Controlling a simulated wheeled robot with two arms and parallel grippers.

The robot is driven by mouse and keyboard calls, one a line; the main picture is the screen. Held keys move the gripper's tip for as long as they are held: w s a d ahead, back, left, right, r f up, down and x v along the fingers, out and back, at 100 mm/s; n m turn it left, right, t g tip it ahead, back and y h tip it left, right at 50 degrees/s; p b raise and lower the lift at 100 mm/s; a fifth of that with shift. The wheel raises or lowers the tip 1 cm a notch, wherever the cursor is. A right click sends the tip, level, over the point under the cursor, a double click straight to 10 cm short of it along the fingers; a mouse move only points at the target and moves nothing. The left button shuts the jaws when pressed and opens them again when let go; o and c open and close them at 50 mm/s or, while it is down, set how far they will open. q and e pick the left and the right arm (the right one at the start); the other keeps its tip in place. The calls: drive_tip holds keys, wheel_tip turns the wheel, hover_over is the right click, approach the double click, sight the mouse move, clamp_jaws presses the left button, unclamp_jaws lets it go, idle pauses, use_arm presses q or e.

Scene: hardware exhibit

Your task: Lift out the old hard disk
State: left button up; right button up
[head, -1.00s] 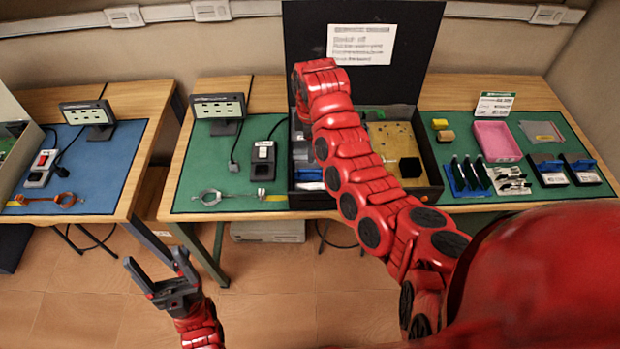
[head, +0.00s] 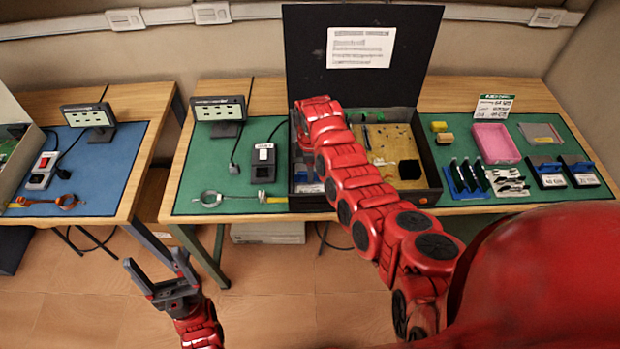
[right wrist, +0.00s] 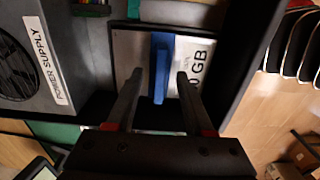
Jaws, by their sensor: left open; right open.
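The old hard disk (right wrist: 140,48) lies in a bay of the open computer case (head: 437,165), seen in the right wrist view. It is a grey block with a blue upright handle (right wrist: 162,65) and a white label ending in "GB". My right gripper (right wrist: 160,80) is open, one finger on each side of the handle with gaps between. My left gripper (head: 160,288) is open and empty, over the floor in front of the tables.
A power supply (right wrist: 25,65) sits beside the disk in the case. The raised black lid (head: 300,50) stands behind. A switch box (head: 263,162) is left of the case.

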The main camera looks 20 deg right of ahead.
drive_tip(key=shift+c, duration=0.3)
clamp_jaws()
drive_tip(key=shift+w+r+b, duration=0.15)
drive_tip(key=shift+r+b, duration=0.25)
drive_tip(key=shift+r, duration=0.4)
wheel_tip(320, 180, up, 3)
drive_tip(key=shift+r+b, duration=0.15)
drive_tip(key=shift+b, duration=0.6)
wheel_tip(320, 180, up, 3)
drive_tip(key=shift+r+p, duration=0.2)
drive_tip(key=shift+p, duration=0.1)
drive_tip(key=shift+r+p, duration=0.4)
drive_tip(key=shift+r, duration=0.45)
